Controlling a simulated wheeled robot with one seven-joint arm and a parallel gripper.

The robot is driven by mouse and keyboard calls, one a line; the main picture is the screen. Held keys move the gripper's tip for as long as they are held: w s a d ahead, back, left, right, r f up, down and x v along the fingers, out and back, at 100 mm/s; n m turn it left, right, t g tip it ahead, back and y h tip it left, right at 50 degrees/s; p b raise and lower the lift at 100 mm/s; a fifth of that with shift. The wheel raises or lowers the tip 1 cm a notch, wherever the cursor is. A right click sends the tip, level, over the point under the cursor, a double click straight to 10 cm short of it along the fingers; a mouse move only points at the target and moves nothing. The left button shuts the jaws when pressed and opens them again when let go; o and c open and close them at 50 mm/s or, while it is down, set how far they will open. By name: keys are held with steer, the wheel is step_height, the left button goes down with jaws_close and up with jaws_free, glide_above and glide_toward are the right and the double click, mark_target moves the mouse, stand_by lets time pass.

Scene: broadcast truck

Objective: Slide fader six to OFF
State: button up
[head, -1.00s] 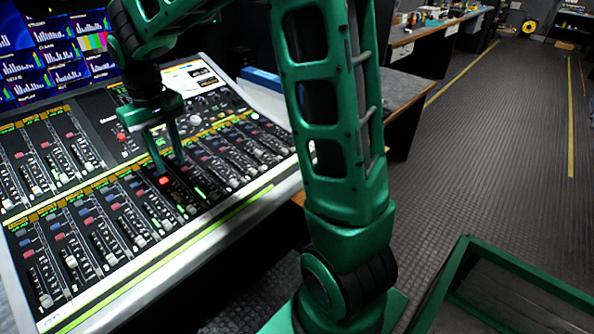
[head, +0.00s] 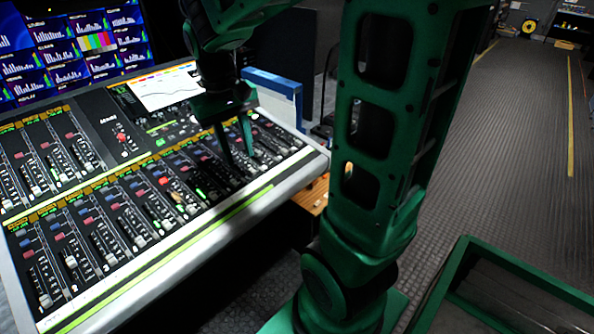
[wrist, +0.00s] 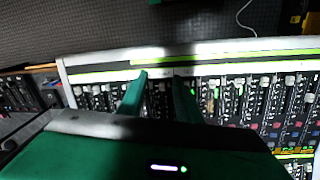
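The mixing console (head: 262,204) fills the left of the head view, with a long lower row of faders (head: 138,240) and a shorter upper bank at left. The fader numbers are too small to read, so I cannot tell which one is fader six. A button (head: 163,180) is lit red near the middle of the lower row. My gripper (head: 238,156) points down over the right part of the row. In the wrist view my gripper (wrist: 160,76) also shows open, above the console (wrist: 95,62). Contact with any fader cannot be told.
A white screen (head: 165,88) and knobs stand behind the faders. Monitors (head: 70,45) show bar graphs at the back left. A blue-edged panel (head: 272,83) stands behind my gripper. A green-framed cart (head: 520,262) is at the lower right. The floor at right is open.

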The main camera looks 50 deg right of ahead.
steer(key=s+d+f+m, duration=0.1)
steer(key=s+d+m, duration=0.2)
steer(key=s, duration=1.2)
steer(key=shift+d+f+y, duration=0.2)
steer(key=shift+d+y, duration=0.2)
steer(key=shift+d, duration=0.7)
steer(key=shift+s, duration=0.15)
steer(key=s, duration=0.1)
steer(key=s+f, duration=0.1)
steer(key=s, duration=0.1)
steer(key=shift+s+a+f+m+y, duration=0.1)
steer(key=shift+s+f+m+y, duration=0.05)
steer(key=shift+s+m+y, duration=0.15)
steer(key=shift+w+f, duration=0.25)
steer(key=shift+w, duration=0.35)
stand_by(0.9)
